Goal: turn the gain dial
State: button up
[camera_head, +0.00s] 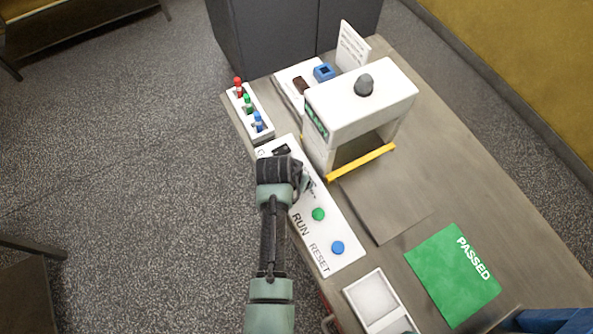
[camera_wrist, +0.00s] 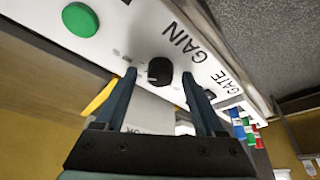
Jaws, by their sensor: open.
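The gain dial (camera_wrist: 160,71) is a small round black knob on a white panel, beside the printed word GAIN in the wrist view. My gripper (camera_wrist: 160,88) is open, with one dark finger on each side of the dial in that view. I cannot tell whether either finger touches it. In the head view my gripper (camera_head: 300,180) is over the upper middle of the white control panel (camera_head: 326,232), and my wrist hides the dial there.
A green RUN button (camera_head: 318,214) and a blue RESET button (camera_head: 337,247) are on the same panel. A white arch-shaped machine (camera_head: 362,100) with a yellow bar (camera_head: 361,162) stands close at right. Red, green and blue pieces stand in a white rack (camera_head: 262,130). A green PASSED mat (camera_head: 450,280) lies nearby.

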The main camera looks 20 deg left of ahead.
grip_shut()
dwell(0.4)
jog(key=shift+n, duration=0.3)
jog(key=n+y+p, duration=0.1)
jog(key=n, duration=0.1)
jog(key=shift+d+n, duration=0.1)
jog(key=shift+n, duration=0.2)
jog(key=shift+w+d+n+g+y, duration=0.15)
jog(key=shift+n+y, duration=0.3)
jog(key=shift+n, duration=0.65)
jog(key=shift+s+a+n+g+y, duration=0.1)
jog(key=shift+n+g+y, duration=0.25)
jog(key=shift+n, duration=0.75)
grip_release()
